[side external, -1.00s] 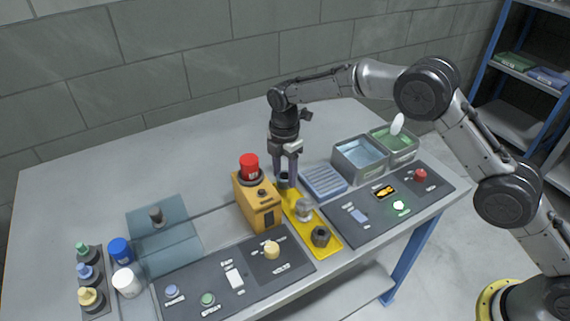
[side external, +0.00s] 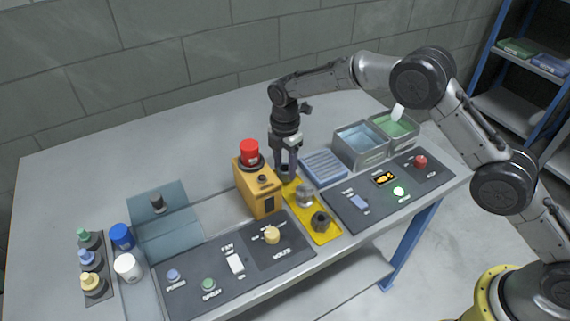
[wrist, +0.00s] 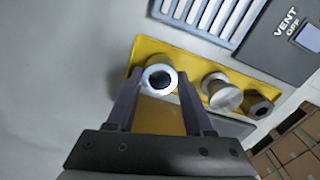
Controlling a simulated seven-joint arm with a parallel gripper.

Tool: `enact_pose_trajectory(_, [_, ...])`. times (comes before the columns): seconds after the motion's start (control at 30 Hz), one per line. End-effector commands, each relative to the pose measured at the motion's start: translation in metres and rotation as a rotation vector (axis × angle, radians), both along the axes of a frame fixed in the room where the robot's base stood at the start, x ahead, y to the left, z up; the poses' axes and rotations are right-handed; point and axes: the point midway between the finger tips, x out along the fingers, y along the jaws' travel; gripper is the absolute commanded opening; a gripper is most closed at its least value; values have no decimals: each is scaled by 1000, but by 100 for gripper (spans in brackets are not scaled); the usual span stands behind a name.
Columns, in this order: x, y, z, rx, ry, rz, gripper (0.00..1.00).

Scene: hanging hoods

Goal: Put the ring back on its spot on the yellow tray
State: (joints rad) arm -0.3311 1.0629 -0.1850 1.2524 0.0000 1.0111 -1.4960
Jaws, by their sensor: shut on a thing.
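The ring (wrist: 160,79), pale with a dark middle, shows between my fingertips in the wrist view. My gripper (wrist: 154,88) is shut on it. The yellow tray (wrist: 148,48) lies under and beyond the ring, at the tray's far end. In the side view my gripper (side external: 287,175) points down over the far end of the yellow tray (side external: 325,233), close beside the orange box. There the fingers mostly hide the ring. I cannot tell whether the ring touches the tray. A silvery round piece (wrist: 222,92) and a dark nut-like piece (wrist: 259,102) stand farther along the tray.
The orange box (side external: 258,190) with a red-topped piece (side external: 249,152) stands close left of my gripper. A blue slatted rack (side external: 324,167) and two bins (side external: 360,145) are to the right. Dark control panels (side external: 235,270) flank the tray. The table behind is clear.

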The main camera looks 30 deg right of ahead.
Motion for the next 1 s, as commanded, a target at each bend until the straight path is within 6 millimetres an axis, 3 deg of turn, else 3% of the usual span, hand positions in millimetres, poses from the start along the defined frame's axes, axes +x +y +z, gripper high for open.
enact_pose_trajectory(0.47, [0, 0, -9, 0, 0, 0, 0])
enact_pose_trajectory(0.5, [0, 0, -9, 0, 0, 0, 58])
enact_pose_trajectory(0.6, [0, 0, -9, 0, 0, 0, 76])
enact_pose_trajectory(0.67, [0, 0, -9, 0, 0, 0, 86])
enact_pose_trajectory(1.0, [0, 0, -7, 0, 0, 0, 87])
